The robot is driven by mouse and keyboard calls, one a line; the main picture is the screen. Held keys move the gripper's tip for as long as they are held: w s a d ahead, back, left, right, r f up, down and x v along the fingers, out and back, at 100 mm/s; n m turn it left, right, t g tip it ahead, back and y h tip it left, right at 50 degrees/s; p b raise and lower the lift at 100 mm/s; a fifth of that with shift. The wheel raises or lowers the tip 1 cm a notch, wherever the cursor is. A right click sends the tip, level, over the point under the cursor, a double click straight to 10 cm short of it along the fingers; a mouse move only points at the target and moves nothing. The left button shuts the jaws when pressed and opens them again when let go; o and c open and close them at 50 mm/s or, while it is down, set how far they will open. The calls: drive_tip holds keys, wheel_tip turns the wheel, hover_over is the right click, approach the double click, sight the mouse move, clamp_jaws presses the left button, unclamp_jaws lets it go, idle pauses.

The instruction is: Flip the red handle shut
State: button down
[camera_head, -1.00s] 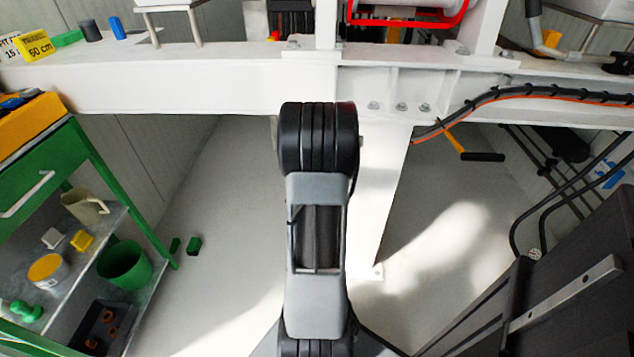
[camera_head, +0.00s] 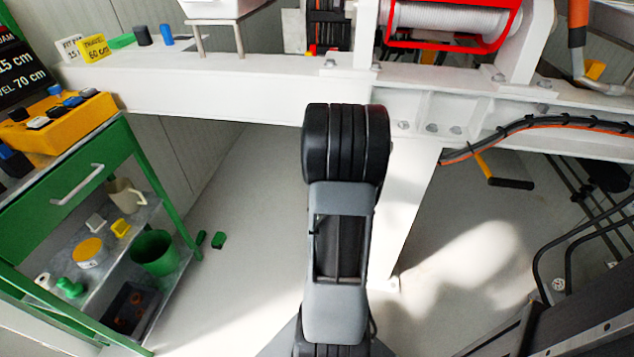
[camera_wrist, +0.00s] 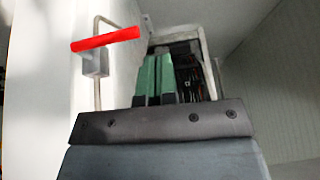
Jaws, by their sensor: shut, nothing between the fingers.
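The red handle (camera_wrist: 105,39) shows in the wrist view at upper left. It is a red bar across a bent metal rod, beside a pale wall or panel. My gripper (camera_wrist: 157,58) has two green fingers side by side, shut and empty. The fingers are to the right of the red handle and apart from it. Neither the red handle nor my gripper can be made out in the head view, where my arm fills the middle.
An open box with dark cables (camera_wrist: 186,70) lies beyond the fingers. In the head view, a white beam (camera_head: 220,98) crosses in front, bearing a red-framed drum (camera_head: 450,22). A green trolley (camera_head: 135,150) stands left. Hoses and dark pipes (camera_head: 545,250) are at right.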

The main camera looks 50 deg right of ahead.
drive_tip(key=w+a+r, duration=0.2)
drive_tip(key=a, duration=0.3)
drive_tip(key=shift+w+a+r+b, duration=0.2)
drive_tip(key=shift+w+r+b, duration=0.1)
drive_tip(key=shift+w+b, duration=0.1)
idle(0.4)
drive_tip(key=s+a+r+n+y+p, duration=0.1)
drive_tip(key=s+a+r+n+p, duration=0.1)
drive_tip(key=a+r+p, duration=0.5)
drive_tip(key=s+a+r+n+y+p, duration=0.2)
drive_tip(key=a+r+n+p, duration=0.3)
drive_tip(key=a+r, duration=0.7)
drive_tip(key=s+a+r+n+y+p, duration=0.1)
drive_tip(key=a+r+n+p, duration=0.3)
drive_tip(key=a+r+p, duration=0.5)
wheel_tip(320, 180, up, 4)
drive_tip(key=shift+s+a+r, duration=0.1)
drive_tip(key=shift+s+a, duration=0.7)
drive_tip(key=shift+s, duration=0.1)
